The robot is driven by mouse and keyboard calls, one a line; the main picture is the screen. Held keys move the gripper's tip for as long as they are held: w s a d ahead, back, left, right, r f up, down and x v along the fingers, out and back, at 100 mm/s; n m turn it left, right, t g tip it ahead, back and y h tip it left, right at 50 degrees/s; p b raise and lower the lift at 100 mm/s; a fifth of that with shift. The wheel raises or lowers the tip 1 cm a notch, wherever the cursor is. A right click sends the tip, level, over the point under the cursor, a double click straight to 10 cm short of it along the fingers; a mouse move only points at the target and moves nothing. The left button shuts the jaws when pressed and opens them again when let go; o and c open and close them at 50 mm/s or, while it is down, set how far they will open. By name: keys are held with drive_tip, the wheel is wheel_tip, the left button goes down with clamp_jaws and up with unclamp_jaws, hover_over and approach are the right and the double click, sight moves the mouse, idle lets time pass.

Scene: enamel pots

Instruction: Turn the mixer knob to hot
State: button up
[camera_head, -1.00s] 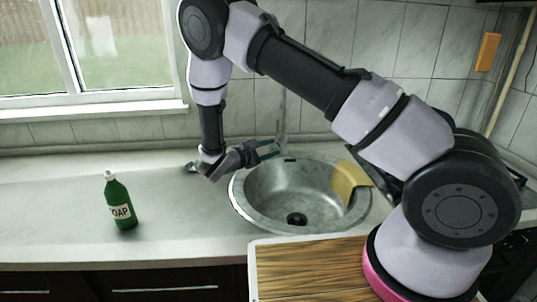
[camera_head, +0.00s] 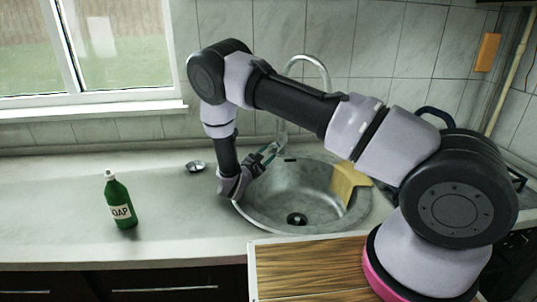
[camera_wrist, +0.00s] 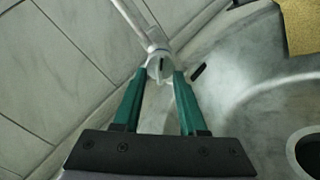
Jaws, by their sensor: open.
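The mixer tap (camera_head: 319,66) stands at the back of the sink, its spout arching up in the head view. In the wrist view its round grey knob (camera_wrist: 160,66), with a dark slot-like mark, faces me. My gripper (camera_head: 269,153) is open, at the tap's left side above the sink's rear left rim. In the wrist view the two green fingertips of my gripper (camera_wrist: 160,73) lie either side of the knob's lower part. I cannot tell whether they touch it. The knob is hard to make out in the head view.
The round metal sink (camera_head: 262,220) has a yellow sponge or cloth (camera_head: 349,180) on its right rim. A green soap bottle (camera_head: 120,203) stands on the counter at left. A small metal dish (camera_head: 195,167) lies near the sink. A wooden board (camera_head: 305,268) is in front.

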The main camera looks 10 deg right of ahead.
drive_tip(key=shift+w+d, duration=0.3)
drive_tip(key=shift+w, duration=0.15)
clamp_jaws()
